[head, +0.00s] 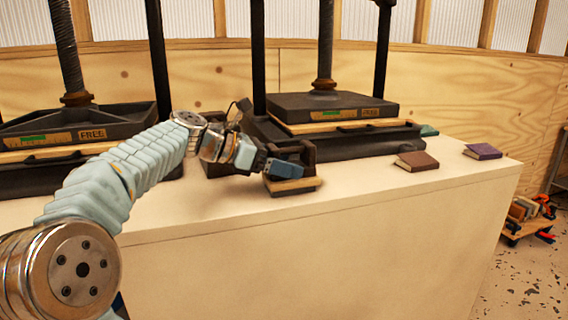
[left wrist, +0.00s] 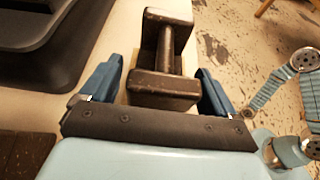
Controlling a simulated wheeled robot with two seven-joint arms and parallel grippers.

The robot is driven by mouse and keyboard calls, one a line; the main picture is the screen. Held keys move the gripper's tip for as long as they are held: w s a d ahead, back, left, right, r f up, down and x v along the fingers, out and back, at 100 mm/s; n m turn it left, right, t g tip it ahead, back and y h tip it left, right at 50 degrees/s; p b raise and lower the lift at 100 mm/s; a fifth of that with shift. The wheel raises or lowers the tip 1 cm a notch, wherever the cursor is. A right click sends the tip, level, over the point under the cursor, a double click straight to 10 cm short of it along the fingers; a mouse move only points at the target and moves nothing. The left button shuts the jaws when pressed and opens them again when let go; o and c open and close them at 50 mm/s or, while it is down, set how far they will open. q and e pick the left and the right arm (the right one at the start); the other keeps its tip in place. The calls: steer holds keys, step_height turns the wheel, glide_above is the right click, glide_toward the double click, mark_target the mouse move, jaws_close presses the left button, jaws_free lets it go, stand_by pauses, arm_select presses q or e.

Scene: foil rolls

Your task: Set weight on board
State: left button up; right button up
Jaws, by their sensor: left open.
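A dark brown weight with two square ends and a round bar between them (left wrist: 165,60) stands at the front edge of the white bench. In the head view the weight (head: 308,151) is partly hidden by my gripper. A tan board (head: 296,185) shows at its foot, with something dark below it; I cannot tell exactly how they touch. My left gripper (head: 283,168) is at the weight. In the left wrist view its blue fingers (left wrist: 160,88) are open, one on each side of the weight's near end, with gaps showing. My right gripper is not in view.
Two dark presses, left (head: 60,125) and right (head: 335,108), stand behind on the bench (head: 330,215). A brown book (head: 417,161) and a purple book (head: 482,151) lie at the right. Another dark brown object (head: 217,166) is behind my left wrist. Bench top between press and books is clear.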

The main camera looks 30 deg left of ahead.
arm_select(q)
steer(key=v, duration=1.1)
steer(key=shift+s+a+r+p, duration=0.15)
steer(key=shift+s+a+p, duration=0.05)
steer(key=shift+p, duration=0.2)
